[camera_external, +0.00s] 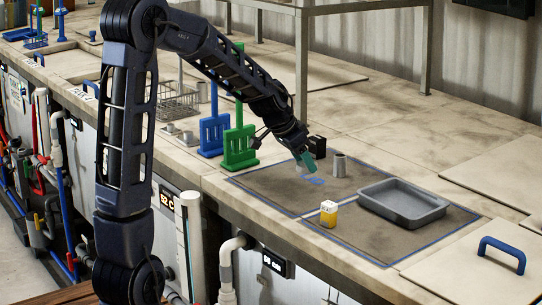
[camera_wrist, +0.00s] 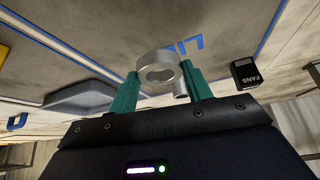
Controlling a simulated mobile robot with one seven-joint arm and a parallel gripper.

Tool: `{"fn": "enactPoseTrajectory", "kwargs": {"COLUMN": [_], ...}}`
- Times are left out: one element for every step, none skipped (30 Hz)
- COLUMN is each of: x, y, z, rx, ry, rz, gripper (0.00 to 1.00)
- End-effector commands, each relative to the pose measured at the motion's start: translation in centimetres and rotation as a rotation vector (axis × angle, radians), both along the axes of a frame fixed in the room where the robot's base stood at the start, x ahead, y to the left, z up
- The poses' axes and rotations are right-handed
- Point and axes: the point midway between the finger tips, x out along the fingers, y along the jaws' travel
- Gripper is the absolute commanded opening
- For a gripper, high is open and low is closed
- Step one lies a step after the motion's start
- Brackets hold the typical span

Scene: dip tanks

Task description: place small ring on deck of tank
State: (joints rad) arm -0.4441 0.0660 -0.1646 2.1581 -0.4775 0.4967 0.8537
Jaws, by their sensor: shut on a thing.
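A small grey metal ring (camera_wrist: 158,62) sits between the teal fingers of my gripper (camera_wrist: 160,72) in the wrist view, and the fingers are shut on it. In the external view my gripper (camera_external: 308,161) hangs low over the far-left part of the dark tank deck (camera_external: 285,184), which has a blue outline. The ring is hard to make out there, and I cannot tell whether it touches the deck. Blue markings (camera_external: 316,181) lie on the deck just beside my gripper; blue lettering also shows behind the ring in the wrist view.
A grey cylinder (camera_external: 338,165) and a black box (camera_external: 317,146) stand close to my gripper. A grey tray (camera_external: 368,207) and a yellow-and-white container (camera_external: 328,214) are on the deck. Green (camera_external: 239,146) and blue (camera_external: 213,134) racks stand to the left. A blue handle (camera_external: 503,247) is at the right.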

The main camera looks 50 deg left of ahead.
Motion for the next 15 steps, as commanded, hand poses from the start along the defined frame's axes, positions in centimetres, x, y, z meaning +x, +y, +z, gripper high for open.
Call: {"fn": "enactPoseTrajectory", "kwargs": {"x": [0.0, 0.0, 0.0, 0.0, 0.0, 0.0, 0.0, 0.0, 0.0, 0.0, 0.0, 0.0, 0.0, 0.0, 0.0], "y": [0.0, 0.0, 0.0, 0.0, 0.0, 0.0, 0.0, 0.0, 0.0, 0.0, 0.0, 0.0, 0.0, 0.0, 0.0], "z": [-0.2, -0.3, -0.5, -0.6, -0.9, -1.3, -1.6, -2.1, -2.7, -3.1, -3.5, -4.0, -4.3, -4.4, -4.6], "rx": [0.0, 0.0, 0.0, 0.0, -0.001, 0.0, 0.0, -0.001, -0.002, -0.002, -0.001, -0.001, -0.001, 0.0, 0.001], "ry": [0.0, 0.0, 0.0, 0.0, 0.001, 0.001, 0.001, 0.001, 0.003, 0.003, 0.002, 0.001, 0.001, 0.001, 0.0], "rz": [0.0, 0.0, 0.0, 0.0, 0.0, 0.001, 0.001, 0.0, 0.001, 0.001, 0.0, 0.0, 0.0, 0.001, 0.0], "gripper": [0.26, 0.26, 0.26, 0.26, 0.26, 0.26, 0.26, 0.26, 0.26, 0.26, 0.26, 0.26, 0.26, 0.26, 0.26]}}
